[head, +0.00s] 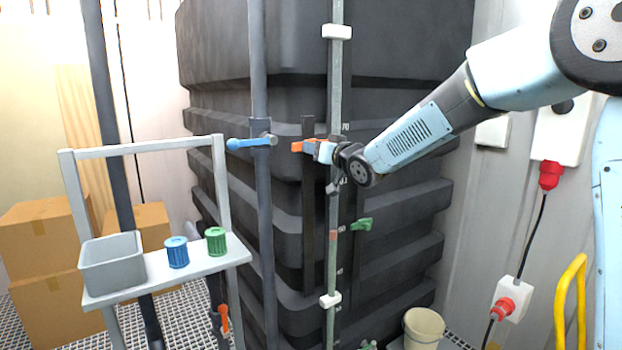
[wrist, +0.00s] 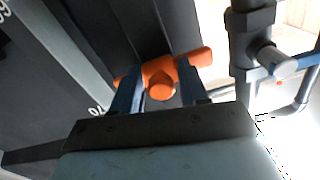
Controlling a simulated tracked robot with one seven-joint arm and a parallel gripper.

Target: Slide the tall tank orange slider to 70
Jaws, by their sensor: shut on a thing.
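The tall dark tank (head: 230,120) stands in the middle of the head view. A vertical scale with small numbers runs up its front, and one mark near my gripper looks like 70. The orange slider (head: 298,147) sits on a dark vertical rail on the tank, close to that mark. My gripper (head: 317,149) reaches in from the right and is shut on the slider. In the wrist view the slider (wrist: 162,75) is a T-shaped orange handle between the two blue fingers (wrist: 160,90). The exact reading is hard to tell.
A blue-handled valve (head: 250,143) on a grey pipe is just left of the slider. A green handle (head: 361,224) is below on the tank. A shelf (head: 140,285) with a grey bin and blue and green cups stands at left. A bucket (head: 423,326) is at lower right.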

